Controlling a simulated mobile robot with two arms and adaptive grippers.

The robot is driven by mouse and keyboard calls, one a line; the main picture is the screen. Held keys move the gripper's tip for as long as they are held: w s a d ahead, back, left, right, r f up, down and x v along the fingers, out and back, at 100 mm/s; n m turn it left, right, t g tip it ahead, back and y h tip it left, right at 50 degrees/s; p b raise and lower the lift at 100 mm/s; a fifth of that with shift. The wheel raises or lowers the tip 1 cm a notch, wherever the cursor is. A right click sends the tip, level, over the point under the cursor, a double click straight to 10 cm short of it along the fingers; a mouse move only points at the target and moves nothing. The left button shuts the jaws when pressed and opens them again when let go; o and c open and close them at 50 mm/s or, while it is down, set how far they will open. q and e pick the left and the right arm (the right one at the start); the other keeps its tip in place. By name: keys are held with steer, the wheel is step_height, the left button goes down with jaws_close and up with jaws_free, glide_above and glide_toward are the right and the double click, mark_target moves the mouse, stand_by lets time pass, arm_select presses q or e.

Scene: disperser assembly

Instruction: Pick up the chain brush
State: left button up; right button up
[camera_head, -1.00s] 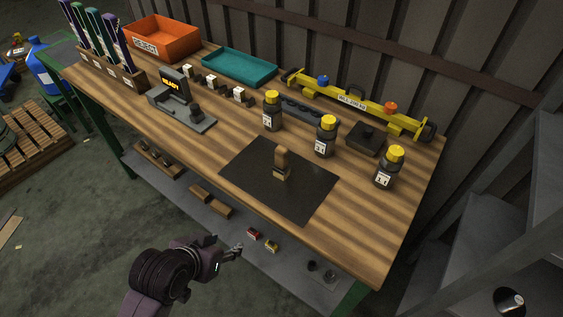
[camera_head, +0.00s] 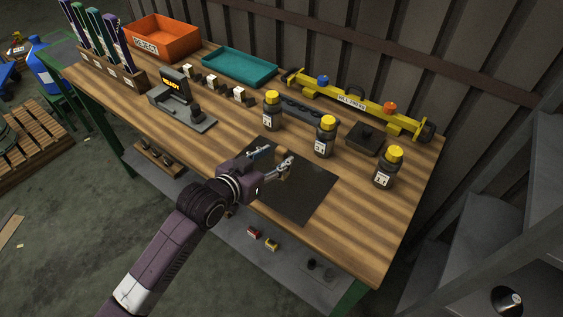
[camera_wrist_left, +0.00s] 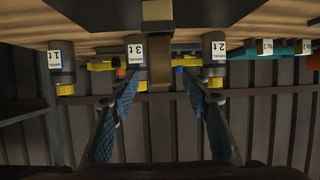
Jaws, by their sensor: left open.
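The chain brush stands upright on the black mat (camera_head: 302,199), its wooden handle pointing up. In the head view it is partly covered by my left gripper (camera_head: 280,156). In the left wrist view the chain brush (camera_wrist_left: 160,62) appears upside down in the middle, its pale head near the top edge. My left gripper (camera_wrist_left: 160,100) is open, its two blue-padded fingers to either side of the brush's line, with visible gaps. I cannot tell exactly how far the fingertips are from the handle. My right gripper is not in view.
Dark bottles with yellow caps stand near the mat: one behind it (camera_head: 272,111), one beside it (camera_head: 325,137) and one at the right (camera_head: 388,168). A black box (camera_head: 366,139), yellow beam (camera_head: 350,100), teal tray (camera_head: 240,67) and orange reject bin (camera_head: 163,37) are farther back.

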mark_target(279, 154)
arm_select(q)
steer(key=shift+p+x, duration=0.3)
steer(key=shift+x, duration=1.65)
steer(key=shift+r, duration=0.2)
jaws_close()
